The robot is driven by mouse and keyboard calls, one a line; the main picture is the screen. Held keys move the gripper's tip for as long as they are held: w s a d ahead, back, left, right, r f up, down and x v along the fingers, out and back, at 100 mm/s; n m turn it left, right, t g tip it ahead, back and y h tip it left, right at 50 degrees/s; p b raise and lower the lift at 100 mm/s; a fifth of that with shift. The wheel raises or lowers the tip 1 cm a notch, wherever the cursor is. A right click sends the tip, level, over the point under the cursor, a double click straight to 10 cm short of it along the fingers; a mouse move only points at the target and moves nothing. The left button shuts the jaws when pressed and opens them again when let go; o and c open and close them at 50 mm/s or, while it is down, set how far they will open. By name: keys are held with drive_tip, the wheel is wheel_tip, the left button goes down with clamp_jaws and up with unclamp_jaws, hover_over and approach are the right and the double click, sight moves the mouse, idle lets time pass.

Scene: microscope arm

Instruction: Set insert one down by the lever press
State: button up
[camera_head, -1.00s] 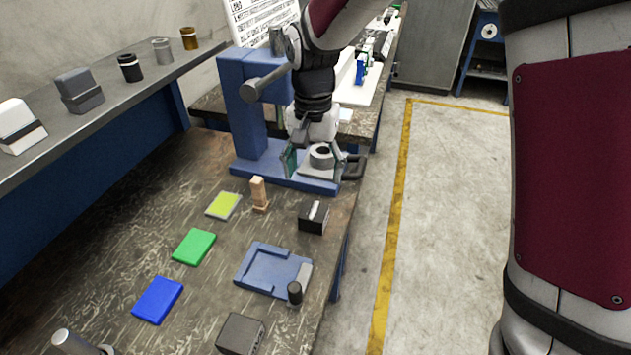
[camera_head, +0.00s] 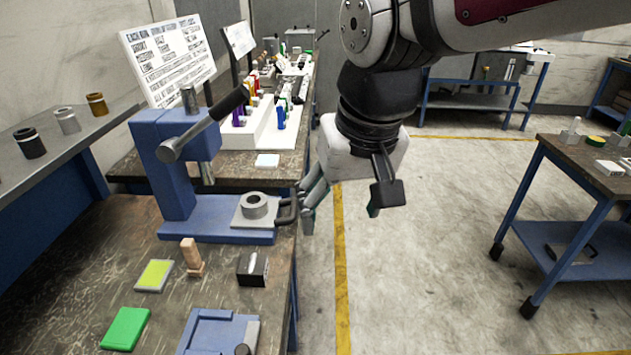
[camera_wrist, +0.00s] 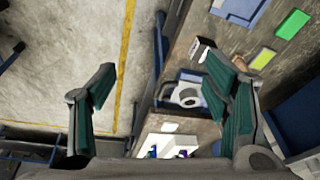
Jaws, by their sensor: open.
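The blue lever press (camera_head: 172,165) stands at the bench's far end, with its dark lever handle (camera_head: 205,122) slanting up to the right. No label tells which part is insert one. In the wrist view, the green-padded fingers (camera_wrist: 158,88) are spread wide.
A wooden piece (camera_head: 191,258), a black block (camera_head: 252,268), yellow (camera_head: 154,274) and green (camera_head: 125,328) pads, and a blue tray (camera_head: 205,335) lie in front of the press. A shelf (camera_head: 60,138) with cylinders is left. A second table (camera_head: 590,165) stands right.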

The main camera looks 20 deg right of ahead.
drive_tip(key=s+d+n+t, duration=0.1)
drive_tip(key=s+d, duration=0.1)
drive_tip(key=s, duration=0.6)
drive_tip(key=shift+d+f, duration=0.35)
drive_tip(key=shift+d, duration=0.05)
